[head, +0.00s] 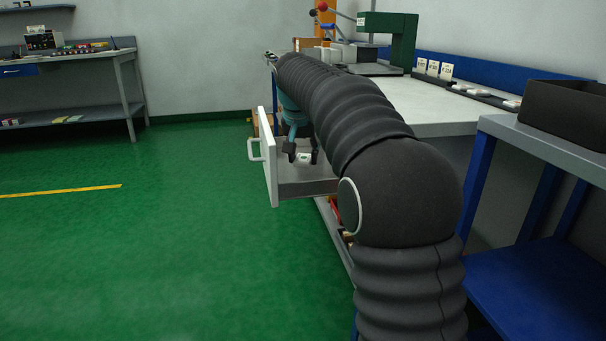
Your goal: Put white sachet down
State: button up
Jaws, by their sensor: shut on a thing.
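My gripper (303,157) points down over an open drawer (270,165) at the left side of the workbench. It is shut on a small white sachet (303,156), which shows as a pale patch between the two dark fingers. The sachet is small in view, and I cannot tell whether it touches the drawer's bottom. The drawer has a white front with a handle (254,149) and a grey inside. My own arm hides the drawer's right part and some of the bench edge.
The workbench (435,107) carries a green press (403,40) and several white labels. A dark bin (566,113) stands on a blue-framed table at the right. Another bench (75,85) stands far left. The green floor (150,230) left of the drawer is clear.

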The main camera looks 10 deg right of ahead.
aim_at(302, 161)
jog(key=shift+f+b, duration=0.5)
jog(key=shift+f, duration=1.5)
jog(key=shift+f, duration=0.15)
jog(key=o, duration=1.1)
jog(key=shift+s+r, duration=0.1)
jog(key=shift+r, duration=0.35)
jog(key=p+v, duration=0.2)
jog(key=v, duration=0.9)
jog(key=shift+s, duration=0.2)
